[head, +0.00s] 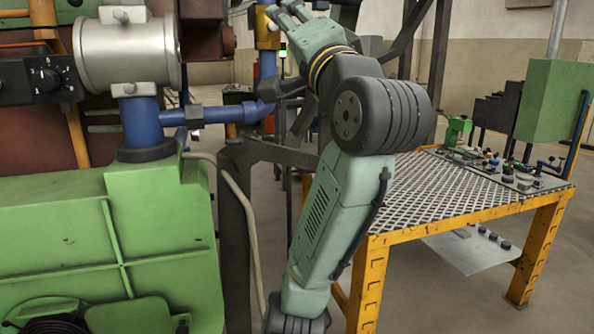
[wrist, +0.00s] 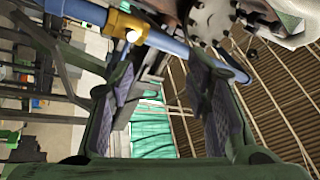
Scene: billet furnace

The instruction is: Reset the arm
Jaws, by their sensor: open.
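My gripper (head: 283,12) is raised at the top middle of the head view, partly cut off by the frame edge. My green arm rises from the bottom middle, bends at a dark round joint and leads up and left to it. In the wrist view my gripper (wrist: 160,78) shows two green fingers with dark ridged pads, spread apart. Nothing is held between them. A blue pipe (wrist: 90,12) with a yellow fitting (wrist: 125,24) crosses beyond the fingertips. I cannot tell the exact clearance.
A green machine (head: 70,240) with a grey cylinder (head: 125,52) and blue piping (head: 215,114) stands at left, close to my arm. A yellow-framed table (head: 440,190) with a mesh top stands at right, holding small parts. Dark steel beams (head: 237,230) stand behind my arm.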

